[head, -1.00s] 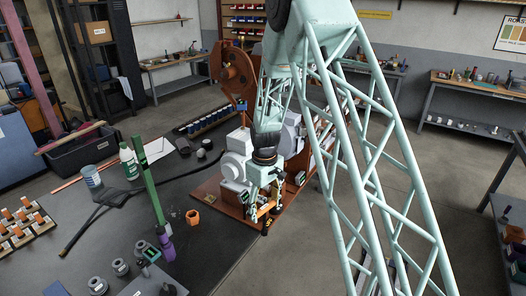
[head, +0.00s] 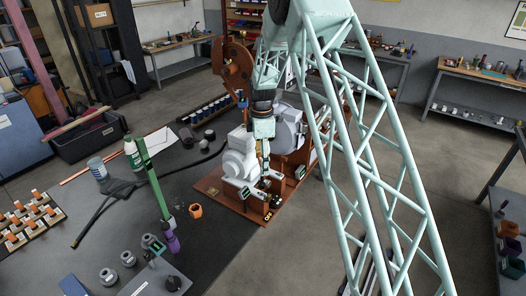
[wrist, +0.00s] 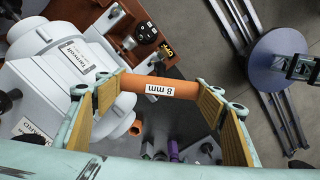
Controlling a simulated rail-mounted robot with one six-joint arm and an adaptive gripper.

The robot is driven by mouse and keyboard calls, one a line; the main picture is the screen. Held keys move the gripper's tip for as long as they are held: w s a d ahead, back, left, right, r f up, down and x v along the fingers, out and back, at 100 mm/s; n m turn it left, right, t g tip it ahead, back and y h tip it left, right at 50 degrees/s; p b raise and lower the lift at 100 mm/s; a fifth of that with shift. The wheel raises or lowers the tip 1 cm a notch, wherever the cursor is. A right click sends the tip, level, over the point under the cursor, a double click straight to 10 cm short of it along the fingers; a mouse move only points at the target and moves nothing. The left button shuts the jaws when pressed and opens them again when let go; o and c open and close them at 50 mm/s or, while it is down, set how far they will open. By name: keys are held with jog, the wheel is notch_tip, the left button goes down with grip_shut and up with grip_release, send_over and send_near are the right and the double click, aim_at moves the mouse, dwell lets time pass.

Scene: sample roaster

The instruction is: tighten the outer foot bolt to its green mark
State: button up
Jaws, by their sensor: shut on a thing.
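My gripper (head: 265,176) is shut on an orange cylinder handle marked "8 mm" (wrist: 155,90); its yellow-brown finger pads (wrist: 172,97) press on both ends in the wrist view. The handle's working end is hidden. The gripper is above the front part of the brown baseplate (head: 215,190) of the machine. A black round foot fitting (wrist: 146,33) with a bolt-like centre sits at the plate's corner, apart from the handle. It also shows in the head view (head: 275,201). A small label with yellow letters (wrist: 167,50) lies beside it. I cannot make out a green mark.
The white and grey machine housing (head: 238,165) stands close left of the gripper. An orange hollow piece (head: 196,211) and a green post (head: 153,178) stand on the dark table left of the plate. Open floor (head: 310,235) lies to the right.

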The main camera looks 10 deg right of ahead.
jog(key=shift+w+d+r+n+p, duration=0.15)
jog(key=shift+w+r+n+p, duration=0.25)
jog(key=shift+w+r+n, duration=0.4)
jog(key=shift+f+b, duration=1.35)
jog(key=shift+f, duration=0.95)
jog(key=shift+f+b, duration=0.9)
jog(key=shift+f, duration=0.7)
dwell(0.7)
jog(key=shift+m+b, duration=0.35)
jog(key=shift+m, duration=1.65)
jog(key=shift+m, duration=0.3)
